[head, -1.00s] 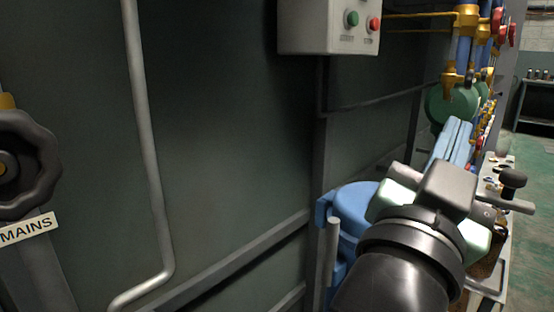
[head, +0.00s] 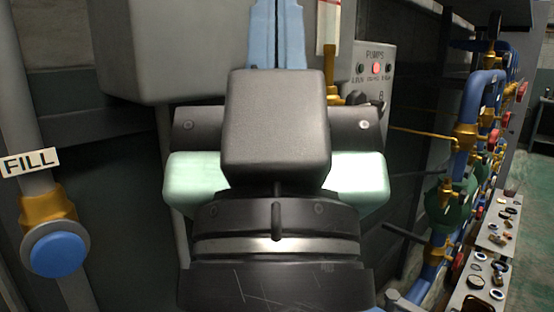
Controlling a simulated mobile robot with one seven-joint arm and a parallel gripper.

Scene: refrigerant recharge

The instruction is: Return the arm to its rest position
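My gripper (head: 277,32) is at the top centre of the head view, raised and pointing away from me. Its two blue fingers lie side by side with only a thin dark line between them, so it looks shut, with nothing seen in it. The fingertips are cut off by the top edge. My dark wrist with pale green sides fills the middle of the view and hides what is behind it.
A grey box (head: 135,50) hangs behind my wrist on the left. A FILL label (head: 29,162) and blue knob (head: 58,253) are at far left. A PUMPS panel (head: 375,68) and blue pipes (head: 467,125) stand right. Small parts lie on a tray (head: 487,238). Green floor (head: 525,215) is open at far right.

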